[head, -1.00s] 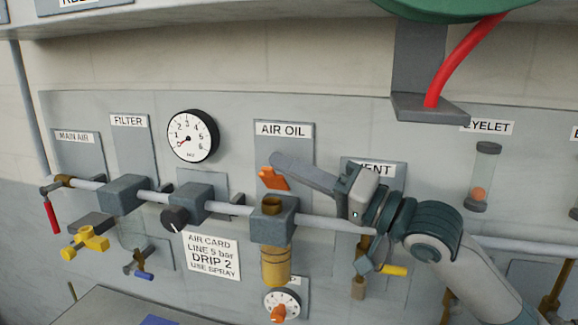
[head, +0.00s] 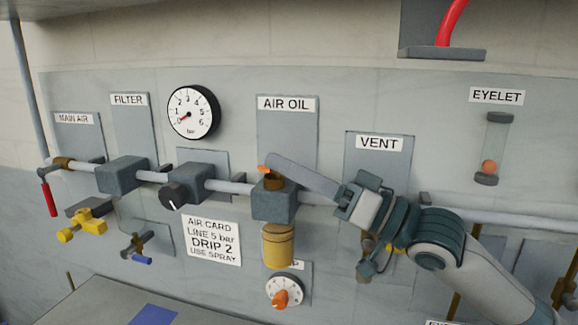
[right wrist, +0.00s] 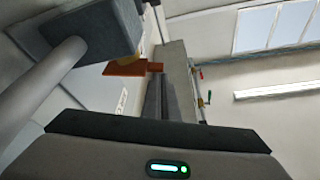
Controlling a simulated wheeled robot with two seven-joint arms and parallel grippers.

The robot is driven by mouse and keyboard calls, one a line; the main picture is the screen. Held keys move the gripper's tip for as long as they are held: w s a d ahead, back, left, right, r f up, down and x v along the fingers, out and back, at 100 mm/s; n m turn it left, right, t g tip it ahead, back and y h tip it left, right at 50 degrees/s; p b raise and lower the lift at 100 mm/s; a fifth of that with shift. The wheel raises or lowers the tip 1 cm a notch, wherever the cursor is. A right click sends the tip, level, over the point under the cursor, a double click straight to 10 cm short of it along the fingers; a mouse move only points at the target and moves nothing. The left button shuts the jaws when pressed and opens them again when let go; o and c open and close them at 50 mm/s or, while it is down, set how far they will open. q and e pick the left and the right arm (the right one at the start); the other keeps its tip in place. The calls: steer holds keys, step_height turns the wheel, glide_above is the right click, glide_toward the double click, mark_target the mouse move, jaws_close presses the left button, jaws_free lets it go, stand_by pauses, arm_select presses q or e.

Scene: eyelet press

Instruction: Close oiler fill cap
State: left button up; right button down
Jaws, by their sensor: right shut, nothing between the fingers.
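The oiler (head: 274,203) is a grey block on the air line under the AIR OIL label, with a brass fill neck (head: 274,184) on top and a yellow bowl (head: 278,246) below. Its orange fill cap (head: 264,170) shows just above the neck, partly hidden behind my right gripper's fingers. My right gripper (head: 272,160) is shut and empty, reaching in from the right with its fingertips at the cap. In the right wrist view the orange cap (right wrist: 127,69) lies beside the fingers (right wrist: 160,98). I cannot tell whether they touch. My left gripper is out of view.
The air pipe (head: 320,199) runs along the panel beneath my right fingers. The regulator knob (head: 174,195), pressure gauge (head: 193,111) and card (head: 212,240) are to the left. A drip dial (head: 284,292) sits below the bowl. The VENT fitting is partly behind my wrist.

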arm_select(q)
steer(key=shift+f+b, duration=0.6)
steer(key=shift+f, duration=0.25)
arm_select(e)
steer(key=shift+s+f+n+g, duration=0.25)
steer(key=shift+f+n+g, duration=0.05)
steer(key=shift+f+n, duration=0.8)
steer(key=shift+a+f, duration=0.1)
steer(key=shift+f, duration=0.05)
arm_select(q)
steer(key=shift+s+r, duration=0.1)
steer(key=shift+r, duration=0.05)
arm_select(e)
steer(key=shift+r, duration=0.2)
step_height(320, 180, up, 4)
steer(key=p, duration=0.4)
arm_select(q)
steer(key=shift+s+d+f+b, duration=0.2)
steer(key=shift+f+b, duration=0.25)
steer(key=shift+b, duration=0.95)
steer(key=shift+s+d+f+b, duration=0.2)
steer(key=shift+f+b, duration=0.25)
steer(key=shift+b, duration=0.95)
arm_select(e)
steer(key=w+v, duration=0.1)
steer(key=v, duration=0.9)
steer(key=shift+f, duration=0.3)
